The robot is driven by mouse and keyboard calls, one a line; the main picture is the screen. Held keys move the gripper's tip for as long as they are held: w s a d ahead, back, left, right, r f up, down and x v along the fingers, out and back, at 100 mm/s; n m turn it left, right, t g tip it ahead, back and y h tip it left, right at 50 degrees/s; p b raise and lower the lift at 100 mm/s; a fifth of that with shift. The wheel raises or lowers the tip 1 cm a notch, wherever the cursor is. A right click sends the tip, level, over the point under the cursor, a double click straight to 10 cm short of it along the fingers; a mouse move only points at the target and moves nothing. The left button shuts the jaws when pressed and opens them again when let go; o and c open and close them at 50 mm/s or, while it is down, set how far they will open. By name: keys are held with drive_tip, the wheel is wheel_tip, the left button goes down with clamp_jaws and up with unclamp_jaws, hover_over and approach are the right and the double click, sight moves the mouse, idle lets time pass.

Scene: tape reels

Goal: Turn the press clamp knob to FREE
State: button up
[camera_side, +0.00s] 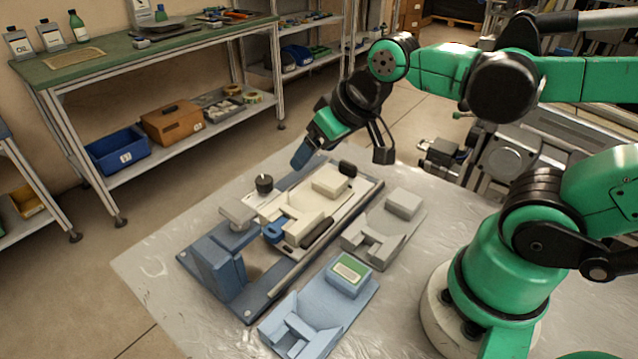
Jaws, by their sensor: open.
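A cream fixture (317,210) sits on a blue-grey base plate (262,300) on the work table. A round black knob (264,184) with a thin upright pin stands at its left end. A smaller black knob (347,168) is at its far right end. I cannot tell which one is the press clamp knob, and no FREE mark is readable. A blue-grey upright block (217,265) with a grey head stands at the left of the base.
A light blue holder (318,308) with a green-topped block and a grey holder (383,232) stand right of the fixture. The shiny table (160,270) is clear at left. A green-topped bench (150,52) and shelves stand behind.

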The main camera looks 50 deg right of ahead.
drive_tip(key=w+m+g, duration=0.3)
drive_tip(key=w+m, duration=0.2)
drive_tip(key=w, duration=0.2)
drive_tip(key=m+g, duration=0.3)
drive_tip(key=m, duration=0.1)
hover_over(264, 179)
drive_tip(key=f, duration=0.3)
drive_tip(key=shift+s+f, duration=0.3)
drive_tip(key=shift+w+f+m+g, duration=0.3)
drive_tip(key=shift+f+m, duration=0.2)
drive_tip(key=shift+f, duration=2.8)
clamp_jaws()
